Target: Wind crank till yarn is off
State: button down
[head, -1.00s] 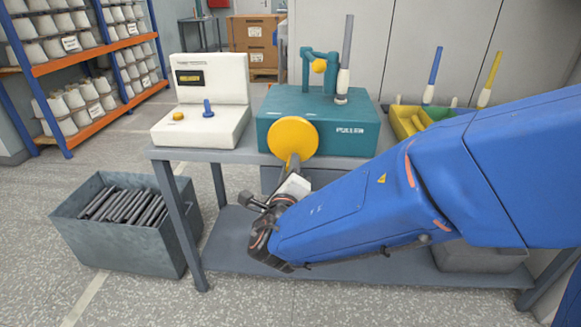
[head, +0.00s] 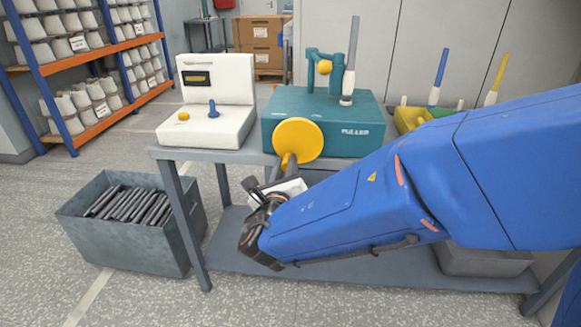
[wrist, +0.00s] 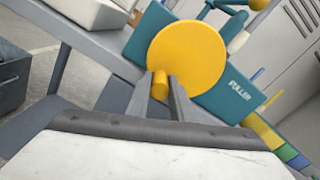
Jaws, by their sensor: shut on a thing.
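The teal puller machine (head: 345,133) stands on the bench with a round yellow crank disc (head: 298,140) on its front. The crank disc also fills the middle of the wrist view (wrist: 190,58). My gripper (wrist: 161,84) is shut on the small yellow crank handle (wrist: 160,80) at the disc's lower left edge. In the head view the handle (head: 288,160) shows at the bottom of the disc, and my fingers are mostly hidden. A grey bobbin (head: 352,55) with a white lower part stands upright on top of the puller. I cannot tell how much yarn is on it.
A white device (head: 208,125) with a blue knob sits left of the puller. A grey bin (head: 125,242) of dark rods stands on the floor at left. A yellow-green tray (head: 408,118) with blue- and yellow-topped bobbins is at right, partly behind my arm. Shelves of cones stand back left.

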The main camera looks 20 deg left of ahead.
aim_at(283, 131)
jog(key=m, duration=0.2)
jog(key=a+r+m, duration=0.1)
jog(key=m, duration=0.2)
jog(key=shift+s+a+r+m, duration=0.2)
jog(key=shift+a+r+m, duration=0.1)
jog(key=shift+a+r, duration=0.05)
jog(key=m, duration=0.1)
jog(key=r+m, duration=0.1)
jog(key=m, duration=0.1)
jog(key=r+m, duration=0.1)
jog(key=m, duration=0.1)
jog(key=shift+a+r, duration=0.1)
jog(key=shift+a, duration=0.2)
jog(key=r+m, duration=0.1)
jog(key=m, duration=0.1)
jog(key=r+m, duration=0.1)
jog(key=m, duration=0.1)
jog(key=shift+d+m, duration=0.1)
jog(key=shift+m, duration=0.3)
jog(key=shift+d+r+m, duration=0.25)
jog(key=shift+r+m, duration=0.1)
jog(key=shift+m, duration=0.75)
jog(key=shift+d+r+m, duration=0.2)
jog(key=shift+r+m, duration=0.15)
jog(key=shift+m, duration=0.75)
jog(key=shift+w, duration=0.1)
jog(key=c, duration=1.6)
grip_release()
jog(key=shift+o, duration=0.2)
